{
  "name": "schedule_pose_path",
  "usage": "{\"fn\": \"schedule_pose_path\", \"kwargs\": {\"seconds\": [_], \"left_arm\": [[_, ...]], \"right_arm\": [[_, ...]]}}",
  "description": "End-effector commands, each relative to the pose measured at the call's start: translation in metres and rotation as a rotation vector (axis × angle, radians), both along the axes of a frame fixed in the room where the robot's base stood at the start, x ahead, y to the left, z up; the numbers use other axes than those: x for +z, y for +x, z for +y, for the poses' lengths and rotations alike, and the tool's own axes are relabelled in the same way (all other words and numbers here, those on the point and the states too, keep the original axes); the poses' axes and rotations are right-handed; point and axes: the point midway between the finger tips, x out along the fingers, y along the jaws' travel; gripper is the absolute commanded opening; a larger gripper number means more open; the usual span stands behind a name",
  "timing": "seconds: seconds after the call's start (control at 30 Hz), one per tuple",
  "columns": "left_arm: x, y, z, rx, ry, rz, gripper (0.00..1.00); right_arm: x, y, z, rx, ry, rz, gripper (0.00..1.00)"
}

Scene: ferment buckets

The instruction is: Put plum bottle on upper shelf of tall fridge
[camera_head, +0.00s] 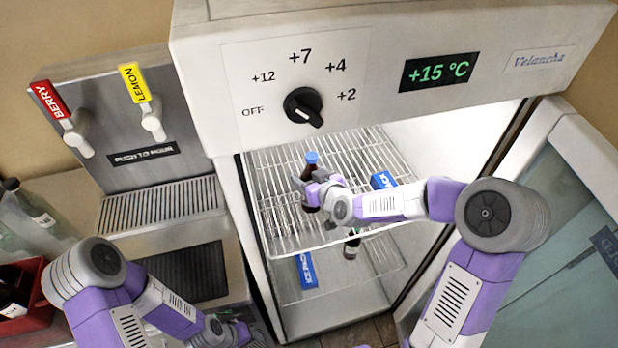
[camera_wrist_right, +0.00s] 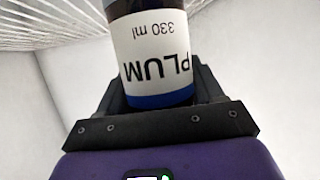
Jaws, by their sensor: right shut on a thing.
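The plum bottle (camera_head: 311,170), dark with a blue cap, stands about upright inside the open tall fridge (camera_head: 232,190). My right gripper (camera_head: 313,192) is shut around it, over the upper wire shelf (camera_head: 275,215). I cannot tell whether the bottle's base touches the wires. In the right wrist view the bottle's label (camera_wrist_right: 155,60) reads PLUM 330 ml upside down, between the jaws, and the base is cut off. My left gripper (camera_head: 240,334) is low at the bottom edge, partly in view; its jaws are unclear.
A blue pack (camera_head: 383,180) lies on the upper shelf, right of the bottle. Below are another blue pack (camera_head: 306,270) and a dark bottle (camera_head: 352,247). The fridge door (camera_head: 560,215) stands open at right. A drink dispenser (camera_head: 130,125) and red crate (camera_head: 38,312) are at left.

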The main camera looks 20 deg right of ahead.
Motion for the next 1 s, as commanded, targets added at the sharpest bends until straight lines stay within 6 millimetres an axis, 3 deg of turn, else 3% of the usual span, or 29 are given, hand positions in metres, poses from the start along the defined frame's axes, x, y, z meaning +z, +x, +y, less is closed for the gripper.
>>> {"fn": "schedule_pose_path", "kwargs": {"seconds": [0.33,0.37,0.5,0.9,1.0], "left_arm": [[-0.004,0.0,0.0,0.0,0.0,0.0,0.43],[-0.004,0.0,0.0,0.0,0.0,0.0,0.43],[-0.003,0.0,0.0,0.0,0.0,0.0,0.43],[0.002,0.0,0.0,0.0,0.0,0.0,0.43],[0.002,0.0,0.0,0.0,0.0,0.0,0.43]], "right_arm": [[-0.001,0.001,0.0,-0.001,-0.002,-0.008,0.1],[-0.002,0.0,0.0,-0.001,-0.001,-0.002,0.69],[-0.001,0.0,0.0,-0.001,-0.001,-0.001,0.91],[0.003,0.0,0.0,-0.001,0.0,-0.001,0.92],[0.008,-0.011,-0.004,-0.002,-0.002,-0.003,0.92]]}}
